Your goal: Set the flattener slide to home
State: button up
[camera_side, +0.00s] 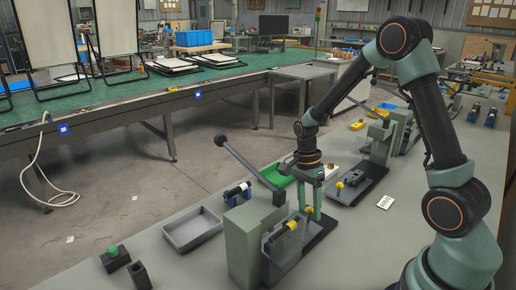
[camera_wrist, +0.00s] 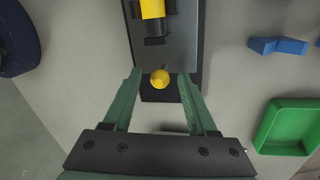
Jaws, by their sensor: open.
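The press-like machine I take for the flattener stands at the front in the side view, with a grey-green block (camera_side: 252,243) and a low carriage on a dark base (camera_side: 318,232). A yellow piece (camera_side: 292,225) and a small yellow knob (camera_side: 309,209) show on it. The wrist view shows a yellow block (camera_wrist: 152,8) on a dark plate (camera_wrist: 178,45) and the round yellow knob (camera_wrist: 160,79) nearer me. My gripper (camera_side: 309,200) is open, pointing down at the knob end. In the wrist view its fingers (camera_wrist: 160,82) stand either side of the knob, with gaps showing.
A lever with a black ball (camera_side: 220,140) rises beside the machine. A green tray (camera_side: 277,175) shows behind it, and in the wrist view (camera_wrist: 287,127) at right. A grey tray (camera_side: 192,230) lies left. A similar machine (camera_side: 357,185) stands behind. A white card (camera_side: 385,202) lies right.

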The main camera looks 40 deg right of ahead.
notch_tip(320, 180, up, 11)
jog(key=w, duration=0.2)
jog(key=shift+d, duration=0.25)
jog(key=shift+f, duration=0.1)
jog(key=f+m, duration=0.1)
jog(key=f, duration=0.3)
jog(key=s+f+m, duration=0.1)
jog(key=f+m, duration=0.1)
jog(key=f, duration=0.2)
jog(key=s+f+m, duration=0.1)
jog(key=f, duration=0.3)
jog(key=shift+s+a+f, duration=0.1)
jog(key=shift+a, duration=0.25)
grip_shut()
dwell(1.3)
